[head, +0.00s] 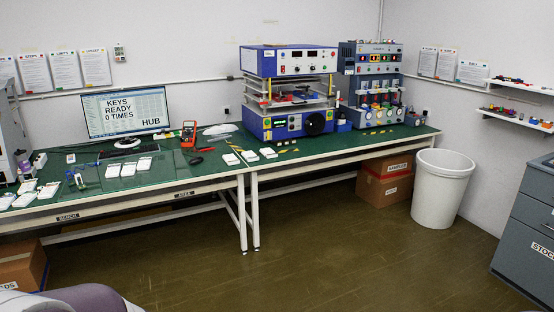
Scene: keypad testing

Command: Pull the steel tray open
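A blue and silver test machine (289,62) stands on the green bench against the back wall. Between its upper and lower blue units is an open gap with pale metal tray-like plates (290,105), which I take to hold the steel tray. Dark and coloured parts sit in this gap. The picture is too small to tell which plate is the steel tray or how far out it sits. Neither of my grippers shows in the head view. Only rounded grey parts, likely mine, show at the bottom left.
The green bench (215,170) runs along the back wall, with white keypads (250,156), a red multimeter (189,133) and a monitor (125,112) on it. A grey instrument rack (372,60) stands right of the machine. A white bin (441,190) and boxes (385,190) stand at right. The brown floor in front is clear.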

